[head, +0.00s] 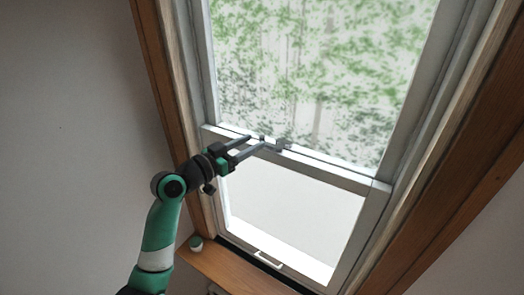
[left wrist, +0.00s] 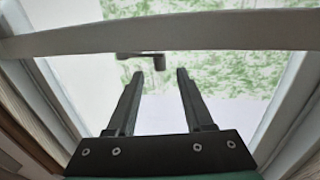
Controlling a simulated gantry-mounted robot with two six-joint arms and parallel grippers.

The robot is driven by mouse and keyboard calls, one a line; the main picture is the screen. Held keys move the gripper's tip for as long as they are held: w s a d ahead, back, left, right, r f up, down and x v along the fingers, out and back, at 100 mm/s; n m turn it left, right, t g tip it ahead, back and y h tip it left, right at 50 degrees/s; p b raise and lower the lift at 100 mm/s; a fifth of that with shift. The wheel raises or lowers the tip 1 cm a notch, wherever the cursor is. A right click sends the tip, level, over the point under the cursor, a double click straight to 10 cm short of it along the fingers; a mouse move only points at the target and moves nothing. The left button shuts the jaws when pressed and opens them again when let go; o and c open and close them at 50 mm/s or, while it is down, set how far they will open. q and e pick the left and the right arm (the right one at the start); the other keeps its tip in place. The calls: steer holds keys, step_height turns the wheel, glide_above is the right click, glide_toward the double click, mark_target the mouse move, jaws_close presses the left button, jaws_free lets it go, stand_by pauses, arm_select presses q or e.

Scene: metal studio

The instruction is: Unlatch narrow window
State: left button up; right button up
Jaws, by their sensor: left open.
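The narrow window (head: 340,178) has a pale frame, with a meeting rail crossing its middle. A small grey latch (head: 284,145) sits on that rail, and in the left wrist view the latch (left wrist: 140,56) appears as a short bar with a knob at its right end. My left gripper (head: 257,142) is at the rail with its jaws parted, close to the latch. In the left wrist view its fingertips (left wrist: 160,72) lie just below the latch, with the knob between them in the picture; contact cannot be told. My right gripper is not in view.
A white pull handle (head: 268,260) is on the bottom rail of the lower sash. A wooden sill (head: 235,272) and brown side trim (head: 455,210) border the window. A small round object (head: 196,243) is at the sill's left end. Plain wall lies left.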

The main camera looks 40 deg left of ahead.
mark_target(260, 138)
arm_select(q)
steer(key=w, duration=0.3)
steer(key=shift+w+d+r+b, duration=0.1)
steer(key=shift+w+b, duration=0.2)
steer(key=shift+w, duration=0.7)
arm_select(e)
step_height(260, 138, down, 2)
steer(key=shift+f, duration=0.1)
arm_select(q)
jaws_close()
